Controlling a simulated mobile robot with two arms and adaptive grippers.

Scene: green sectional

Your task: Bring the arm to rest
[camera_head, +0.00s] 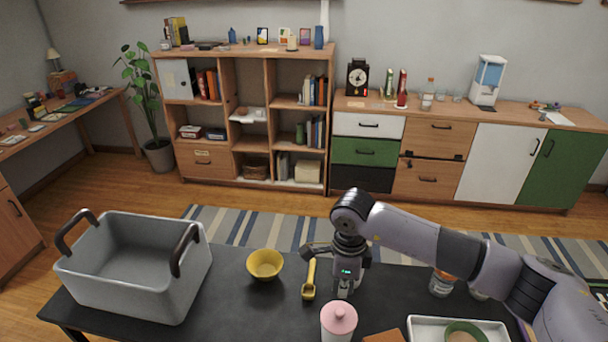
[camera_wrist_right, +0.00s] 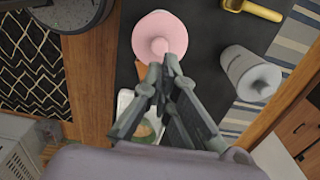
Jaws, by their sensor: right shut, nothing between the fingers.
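My right arm reaches in from the right over the dark table (camera_head: 225,305). My right gripper (camera_head: 345,291) points down above the table, between the yellow scoop and the pink-lidded jar (camera_head: 338,318). In the right wrist view the fingers (camera_wrist_right: 169,66) are shut and empty, and their tips overlap the lower edge of the pink lid (camera_wrist_right: 158,30). I cannot tell whether they touch it. My left arm and gripper do not show.
A grey bin (camera_head: 140,291), yellow bowl (camera_head: 265,265) and yellow scoop (camera_head: 309,281) are left of my gripper. A white tray (camera_head: 420,328) with a green bowl (camera_head: 464,330) and a bottle (camera_head: 441,284) are right.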

